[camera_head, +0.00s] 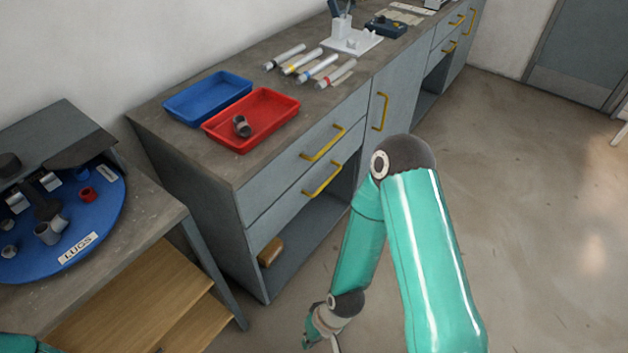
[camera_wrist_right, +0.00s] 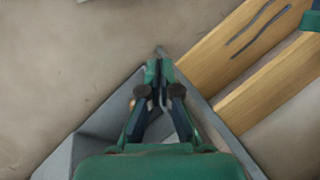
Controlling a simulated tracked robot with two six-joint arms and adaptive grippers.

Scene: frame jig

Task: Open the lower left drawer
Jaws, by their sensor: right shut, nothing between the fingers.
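The grey cabinet has two drawers at its left end, one above the other. The lower left drawer (camera_head: 290,205) looks closed, flush with the front. Its yellow handle (camera_head: 322,179) is clear of any gripper. The upper drawer (camera_head: 275,175) looks closed too, with its own yellow handle (camera_head: 322,144). My right gripper (camera_head: 333,340) hangs low in front of the cabinet, well below and apart from the lower handle. In the right wrist view my right gripper (camera_wrist_right: 159,70) has its fingertips together with nothing between them. My left gripper is out of view.
An open shelf with a brown block (camera_head: 270,252) lies under the drawers. A red tray (camera_head: 252,120) and a blue tray (camera_head: 207,97) stand on the cabinet top. A workbench with wooden boards (camera_head: 135,300) stands at left. The floor (camera_head: 530,200) at right is clear.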

